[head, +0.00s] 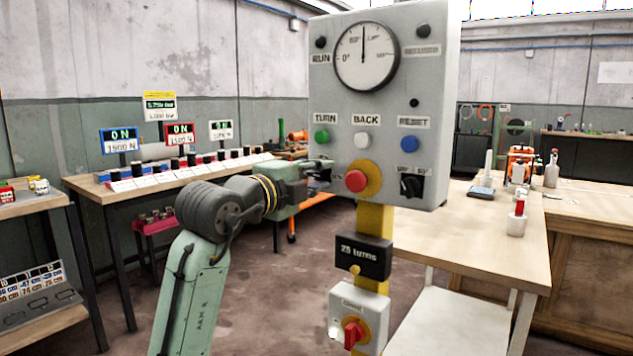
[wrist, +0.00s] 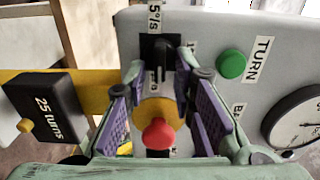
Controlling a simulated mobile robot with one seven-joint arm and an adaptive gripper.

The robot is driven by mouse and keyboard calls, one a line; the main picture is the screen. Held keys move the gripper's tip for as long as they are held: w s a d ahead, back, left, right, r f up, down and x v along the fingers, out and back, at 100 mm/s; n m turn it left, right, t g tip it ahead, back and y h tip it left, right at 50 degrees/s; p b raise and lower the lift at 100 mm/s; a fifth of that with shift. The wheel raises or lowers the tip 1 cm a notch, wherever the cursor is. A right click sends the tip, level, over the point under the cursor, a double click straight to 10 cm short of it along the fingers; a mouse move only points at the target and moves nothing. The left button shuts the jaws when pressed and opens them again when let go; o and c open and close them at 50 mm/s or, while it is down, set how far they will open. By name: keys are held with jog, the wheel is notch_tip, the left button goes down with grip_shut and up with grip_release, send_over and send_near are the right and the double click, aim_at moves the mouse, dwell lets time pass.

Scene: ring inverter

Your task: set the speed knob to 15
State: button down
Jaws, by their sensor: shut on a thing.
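The speed knob (wrist: 157,48) is a black knob on a dark plate, at the upper middle of the wrist view. A label above it reads what looks like "5°/s", its start cut off by the frame edge; another label below is partly hidden. My gripper (wrist: 161,66) has its two purple-padded fingers on either side of the knob, shut on it. In the head view my gripper (head: 320,172) is at the lower left of the grey control panel (head: 440,90) and hides the knob. The knob's pointer setting cannot be read.
A red button (head: 356,181) on a yellow base sits right beside my gripper. A black selector (head: 411,186) is further right. TURN, BACK and RESET buttons and a dial (head: 366,57) are above. A "25 turns" box (head: 362,257) is below.

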jog(key=shift+f+m+b, duration=0.2)
jog(key=shift+m+b, duration=0.1)
jog(key=shift+m, duration=0.8)
jog(key=c, duration=1.7)
grip_release()
jog(key=shift+s, duration=0.1)
jog(key=v, duration=1.2)
